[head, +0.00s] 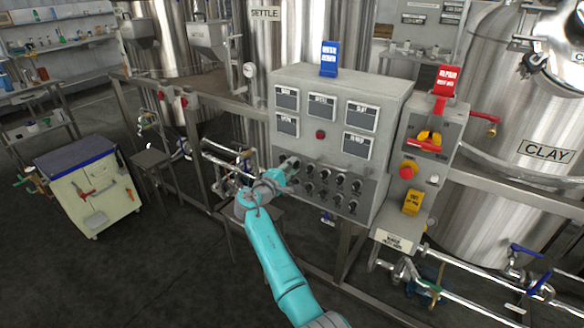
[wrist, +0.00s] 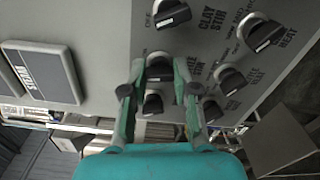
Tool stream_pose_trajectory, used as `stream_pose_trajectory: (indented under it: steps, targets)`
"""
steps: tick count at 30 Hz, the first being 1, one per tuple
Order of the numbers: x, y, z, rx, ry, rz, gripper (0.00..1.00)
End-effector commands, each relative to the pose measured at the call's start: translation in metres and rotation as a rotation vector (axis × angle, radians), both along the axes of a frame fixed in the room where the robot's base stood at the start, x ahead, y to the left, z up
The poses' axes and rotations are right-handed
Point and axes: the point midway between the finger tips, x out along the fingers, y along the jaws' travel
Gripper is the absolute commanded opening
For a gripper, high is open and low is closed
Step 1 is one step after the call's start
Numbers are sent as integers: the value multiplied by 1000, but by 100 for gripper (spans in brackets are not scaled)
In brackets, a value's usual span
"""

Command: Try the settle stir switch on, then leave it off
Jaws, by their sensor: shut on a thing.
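The grey control panel (head: 345,150) carries rows of black rotary switches on its lower front. My gripper (head: 289,170) reaches the left end of the upper switch row. In the wrist view my gripper (wrist: 158,82) is shut on a black rotary switch (wrist: 158,67), with one finger on each side.
Switches at the right (wrist: 262,34) and (wrist: 230,78) stand close to my fingers. A red-tagged box (head: 425,145) with yellow and red handles is right of the panel. A cream cabinet (head: 92,195) stands at left. Pipes and rails surround the panel; floor at lower left is clear.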

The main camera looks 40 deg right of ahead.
Motion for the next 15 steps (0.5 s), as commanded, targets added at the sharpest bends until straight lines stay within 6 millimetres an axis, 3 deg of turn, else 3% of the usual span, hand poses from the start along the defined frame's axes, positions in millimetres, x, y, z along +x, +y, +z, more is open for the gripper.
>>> stream_pose_trajectory:
  steps: [15]
  targets:
    - [0, 0, -1, 161, -442, -1, 0]
